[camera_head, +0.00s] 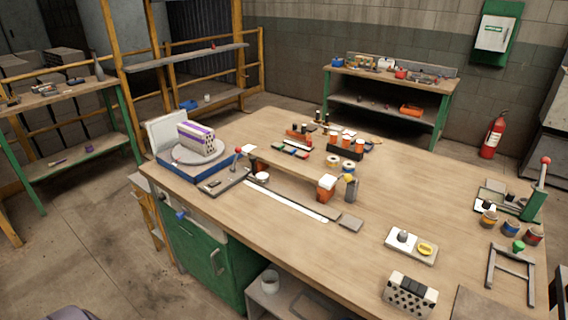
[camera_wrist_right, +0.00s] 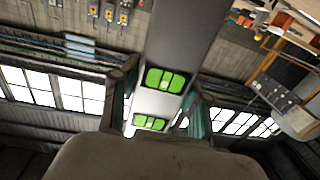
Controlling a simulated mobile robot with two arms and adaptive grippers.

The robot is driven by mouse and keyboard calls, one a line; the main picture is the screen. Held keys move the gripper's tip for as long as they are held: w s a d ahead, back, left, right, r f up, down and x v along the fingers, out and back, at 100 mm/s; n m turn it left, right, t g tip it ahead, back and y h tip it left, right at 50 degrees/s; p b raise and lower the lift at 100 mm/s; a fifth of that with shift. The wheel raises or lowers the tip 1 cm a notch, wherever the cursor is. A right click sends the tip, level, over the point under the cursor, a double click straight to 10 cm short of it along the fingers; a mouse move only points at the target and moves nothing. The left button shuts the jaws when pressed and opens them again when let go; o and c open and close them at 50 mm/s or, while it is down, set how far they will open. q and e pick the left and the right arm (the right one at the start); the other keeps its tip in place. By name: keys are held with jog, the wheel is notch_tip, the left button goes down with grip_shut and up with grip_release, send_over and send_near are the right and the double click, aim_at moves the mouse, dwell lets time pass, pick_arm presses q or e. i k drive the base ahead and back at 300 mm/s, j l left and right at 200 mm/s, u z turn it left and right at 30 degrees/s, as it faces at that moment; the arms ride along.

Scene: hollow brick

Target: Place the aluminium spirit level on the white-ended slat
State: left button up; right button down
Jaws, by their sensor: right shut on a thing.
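The aluminium spirit level (camera_wrist_right: 178,38) is a long grey bar with bright green vial windows, seen in the right wrist view. It runs from the top edge down between the dark fingers of my right gripper (camera_wrist_right: 155,105), which is shut on it. Its lower end is hidden. In the head view a thin wooden slat (camera_head: 290,174) spans between low supports on the workbench (camera_head: 400,200), with a white piece at its right end. A long white strip (camera_head: 287,202) lies in front of it. I cannot tell for sure which is the white-ended slat. Neither gripper shows in the head view.
A turntable with a purple-striped hollow brick (camera_head: 196,137) stands at the bench's left. The bench's middle right is clear.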

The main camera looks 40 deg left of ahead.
aim_at(270, 156)
jog(key=i+j+u, duration=0.15)
jog(key=i+j, duration=0.15)
jog(key=j, duration=0.4)
jog(key=i+j+u, duration=0.2)
jog(key=i+j, duration=0.15)
jog(key=j, duration=0.3)
jog(key=i+j+u, duration=0.15)
jog(key=i+j, duration=0.25)
jog(key=j, duration=0.2)
jog(key=i+j+u, duration=0.15)
jog(key=i+j, duration=0.3)
jog(key=j, duration=0.15)
